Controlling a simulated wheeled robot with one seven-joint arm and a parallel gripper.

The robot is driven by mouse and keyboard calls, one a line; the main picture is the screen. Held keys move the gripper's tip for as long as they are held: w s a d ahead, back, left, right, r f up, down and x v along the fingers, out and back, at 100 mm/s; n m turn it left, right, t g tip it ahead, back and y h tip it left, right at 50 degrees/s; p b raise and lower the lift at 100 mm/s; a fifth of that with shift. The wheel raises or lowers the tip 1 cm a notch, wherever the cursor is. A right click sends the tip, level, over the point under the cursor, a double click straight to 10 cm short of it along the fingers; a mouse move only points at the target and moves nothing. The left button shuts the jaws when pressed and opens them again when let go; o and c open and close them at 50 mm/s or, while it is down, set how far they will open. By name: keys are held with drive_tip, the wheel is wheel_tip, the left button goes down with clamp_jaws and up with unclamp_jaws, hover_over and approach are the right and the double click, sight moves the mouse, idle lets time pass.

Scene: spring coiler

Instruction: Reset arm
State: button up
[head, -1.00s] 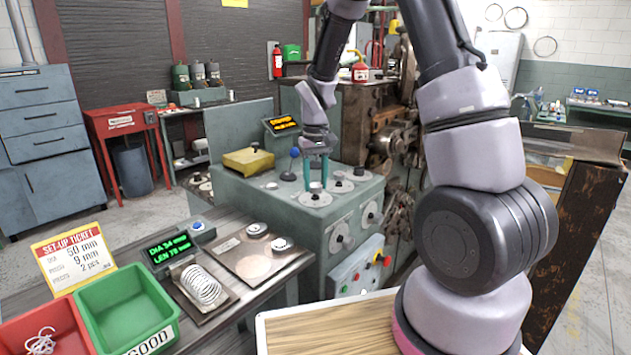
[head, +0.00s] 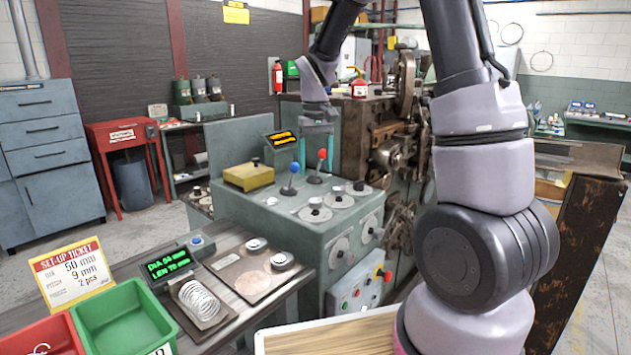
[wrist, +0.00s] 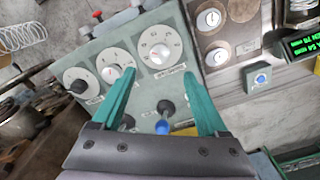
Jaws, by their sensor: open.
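My gripper (head: 316,160) has two teal fingers, spread apart with nothing between them. It hangs above the back of the grey-green control console (head: 240,205), near the levers. In the wrist view the open fingers (wrist: 156,77) point toward the console's round dials, with clear space between the tips. A blue-knobbed lever (head: 294,167) and a red-knobbed lever (head: 322,153) stand on the console top. The blue knob also shows in the wrist view (wrist: 162,127). White-faced dials (head: 339,201) sit on the console's top front.
A yellow block (head: 248,177) sits on the console's left. In front are a coiled spring (head: 199,302), a green display (head: 168,262), a green bin (head: 122,325), a red bin (head: 45,338) and a set-up ticket (head: 73,270). The rusty coiler machine (head: 385,140) stands behind right.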

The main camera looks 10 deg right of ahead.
drive_tip(key=shift+r, duration=0.75)
drive_tip(key=s+d+r+m+t+y, duration=0.1)
drive_tip(key=s+d+r+m+t, duration=0.1)
drive_tip(key=s+r, duration=0.6)
drive_tip(key=s+d+r+m+t+y, duration=0.1)
drive_tip(key=s+d+r+m+t, duration=0.2)
drive_tip(key=s+r, duration=0.5)
drive_tip(key=s+d+t, duration=0.1)
drive_tip(key=s+t, duration=0.1)
drive_tip(key=s, duration=0.3)
drive_tip(key=shift+s+d+m, duration=0.15)
drive_tip(key=shift+s+m, duration=0.15)
drive_tip(key=shift+s, duration=0.1)
drive_tip(key=shift+c, duration=0.4)
